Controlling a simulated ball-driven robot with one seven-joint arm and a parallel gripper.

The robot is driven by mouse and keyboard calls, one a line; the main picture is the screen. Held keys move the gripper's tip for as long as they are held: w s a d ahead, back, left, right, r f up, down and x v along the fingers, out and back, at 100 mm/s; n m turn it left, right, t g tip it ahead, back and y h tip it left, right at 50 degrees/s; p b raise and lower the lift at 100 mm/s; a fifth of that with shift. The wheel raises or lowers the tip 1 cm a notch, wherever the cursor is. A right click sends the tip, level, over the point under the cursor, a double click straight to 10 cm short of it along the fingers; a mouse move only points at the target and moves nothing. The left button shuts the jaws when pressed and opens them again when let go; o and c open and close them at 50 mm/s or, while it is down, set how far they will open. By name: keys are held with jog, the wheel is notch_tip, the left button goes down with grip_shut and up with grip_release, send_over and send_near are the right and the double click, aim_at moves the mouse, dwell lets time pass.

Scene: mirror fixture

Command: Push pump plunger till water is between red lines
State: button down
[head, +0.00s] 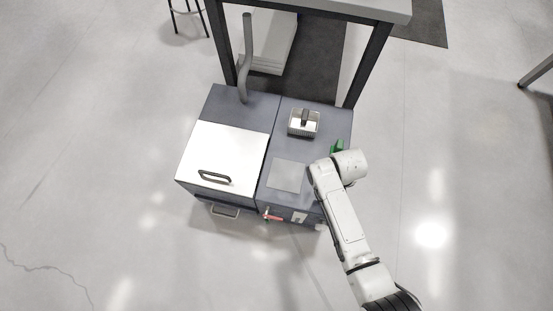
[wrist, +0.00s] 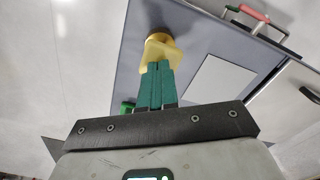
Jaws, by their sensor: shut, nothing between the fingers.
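In the wrist view my gripper (wrist: 157,68) has its two green fingers shut together and empty. Their tips are at the near side of a yellow part (wrist: 160,50), which may be the pump plunger; I cannot tell whether they touch it. The yellow part stands near the edge of the grey cabinet top (wrist: 133,62). In the head view my white arm (head: 345,218) reaches over the right side of this cabinet (head: 275,140) and hides the yellow part. I cannot make out any water level or red lines in either view.
The cabinet's left half has a white lid (head: 225,155) with a black handle. A red handle (head: 272,215) is at the front. A bent grey pipe (head: 246,60) rises behind.

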jog(key=shift+f+b, duration=1.15)
jog(key=shift+f, duration=0.6)
jog(key=shift+r, duration=0.15)
notch_tip(320, 180, up, 9)
jog(key=p, duration=0.9)
